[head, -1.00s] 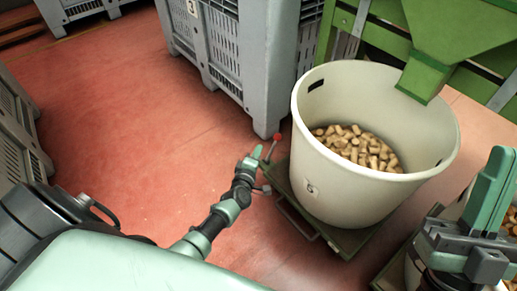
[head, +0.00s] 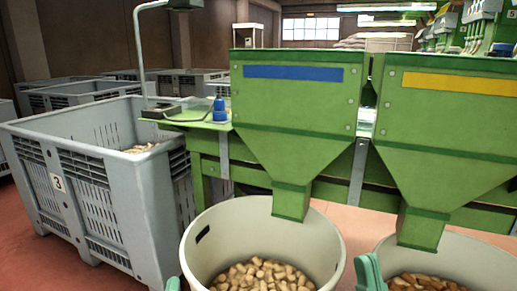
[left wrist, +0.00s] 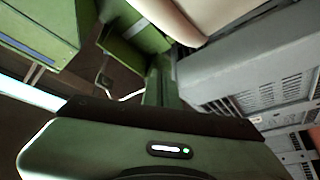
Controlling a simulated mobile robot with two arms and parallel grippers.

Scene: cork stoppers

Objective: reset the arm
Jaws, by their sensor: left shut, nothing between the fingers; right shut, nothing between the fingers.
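My left gripper (head: 172,284) shows only as a small green tip at the bottom edge of the head view, by the left rim of a cream bin. It is shut and empty. My right gripper (head: 368,272) shows as a green finger end at the bottom, in front of the gap between two bins. It is shut and empty. Most of both arms is below the picture. In the left wrist view, my green hand housing (left wrist: 100,150) with a small lit light fills the lower part.
A cream bin (head: 205,222) of cork stoppers (head: 262,274) stands under a green hopper with a blue stripe (head: 293,73). A second bin (head: 470,248) stands under a yellow-striped hopper (head: 460,83). A grey crate (head: 120,200) numbered 3 is at left.

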